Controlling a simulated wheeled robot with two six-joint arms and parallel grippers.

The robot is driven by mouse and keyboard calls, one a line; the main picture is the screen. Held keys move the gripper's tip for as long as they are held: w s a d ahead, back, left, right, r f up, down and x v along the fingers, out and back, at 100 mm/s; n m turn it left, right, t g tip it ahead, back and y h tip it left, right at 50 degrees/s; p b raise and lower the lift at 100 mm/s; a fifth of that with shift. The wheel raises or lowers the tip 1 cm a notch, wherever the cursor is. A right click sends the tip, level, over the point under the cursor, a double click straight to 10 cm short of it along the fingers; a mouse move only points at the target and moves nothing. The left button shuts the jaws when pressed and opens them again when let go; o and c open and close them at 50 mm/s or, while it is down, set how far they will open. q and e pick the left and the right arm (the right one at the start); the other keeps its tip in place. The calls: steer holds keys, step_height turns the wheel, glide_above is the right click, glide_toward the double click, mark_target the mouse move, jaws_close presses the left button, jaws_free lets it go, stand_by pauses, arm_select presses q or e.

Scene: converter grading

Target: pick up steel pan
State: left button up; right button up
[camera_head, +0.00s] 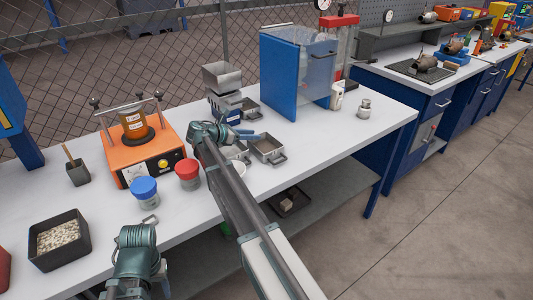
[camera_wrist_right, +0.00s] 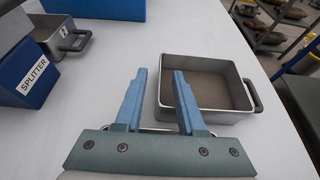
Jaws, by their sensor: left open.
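A grey square steel pan (camera_head: 268,149) with side handles stands on the white bench; it shows large in the right wrist view (camera_wrist_right: 237,92), with a brown flat inside. My right gripper (camera_head: 247,136) is open beside it. In the wrist view its blue fingers (camera_wrist_right: 158,82) are apart, with one overlapping the pan's left side and a handle partly seen between them. I cannot tell if they touch. A second steel pan (camera_wrist_right: 78,45) sits by the blue splitter (camera_wrist_right: 27,72). My left gripper (camera_head: 142,248) is at the bench front, its fingers mostly hidden.
An orange sieve shaker (camera_head: 143,160), a blue-lidded jar (camera_head: 144,188), a red-lidded jar (camera_head: 188,175) and a black tray of pale pieces (camera_head: 58,240) stand on the left. A blue cabinet (camera_head: 290,75) stands behind the pans. The bench right of the pan is mostly clear.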

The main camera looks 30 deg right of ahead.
steer(key=shift+x, duration=1)
jaws_close()
stand_by(0.6)
